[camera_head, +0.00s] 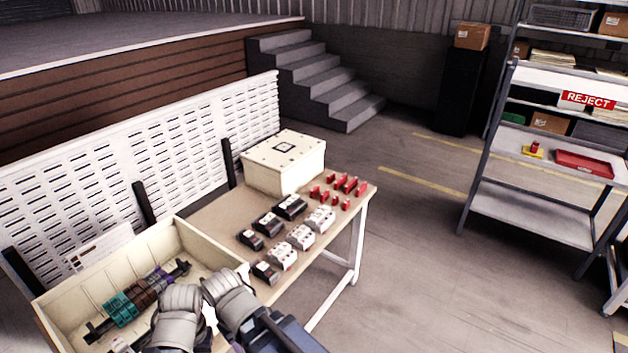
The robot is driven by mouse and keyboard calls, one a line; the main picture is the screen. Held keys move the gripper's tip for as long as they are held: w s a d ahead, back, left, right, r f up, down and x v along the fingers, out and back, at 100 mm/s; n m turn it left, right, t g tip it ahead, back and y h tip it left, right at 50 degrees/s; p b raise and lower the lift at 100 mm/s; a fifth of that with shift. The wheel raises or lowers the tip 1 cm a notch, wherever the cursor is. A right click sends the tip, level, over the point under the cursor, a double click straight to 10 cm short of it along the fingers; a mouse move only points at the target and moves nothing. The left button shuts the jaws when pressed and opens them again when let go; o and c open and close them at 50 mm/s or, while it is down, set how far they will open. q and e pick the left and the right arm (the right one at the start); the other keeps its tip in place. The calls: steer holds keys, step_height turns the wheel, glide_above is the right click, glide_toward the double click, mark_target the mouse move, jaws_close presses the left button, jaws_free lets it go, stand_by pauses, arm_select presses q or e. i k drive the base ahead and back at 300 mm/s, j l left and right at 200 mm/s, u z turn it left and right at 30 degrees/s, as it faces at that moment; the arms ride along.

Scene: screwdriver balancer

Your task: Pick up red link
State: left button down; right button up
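Several small red parts, which look like the red links (350,185), stand in two rows on the wooden table (222,209) near its far right corner. The back row looks taller than the front row. Two grey rounded arm parts of mine show at the bottom, over the near edge of the table and the open box. I see no gripper fingers, and both grippers are out of view or hidden. My arm parts are well apart from the red links.
Black devices (268,224) and white devices (300,237) stand in front of the red links. A cream box (284,160) is behind them. The open box (65,300) at left holds a rail with coloured modules (135,300). A REJECT shelf (530,214) stands at right.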

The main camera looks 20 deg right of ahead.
mark_target(332, 178)
steer(key=i+l+u, duration=0.1)
steer(key=u, duration=0.25)
steer(key=l+u, duration=0.7)
steer(key=l, duration=0.55)
steer(key=l+u, duration=0.25)
steer(key=l, duration=1.25)
steer(key=k+l, duration=0.1)
steer(key=l, duration=0.6)
steer(key=l+u, duration=0.1)
steer(key=l, duration=0.6)
steer(key=k+l, duration=0.15)
steer(key=l, duration=0.55)
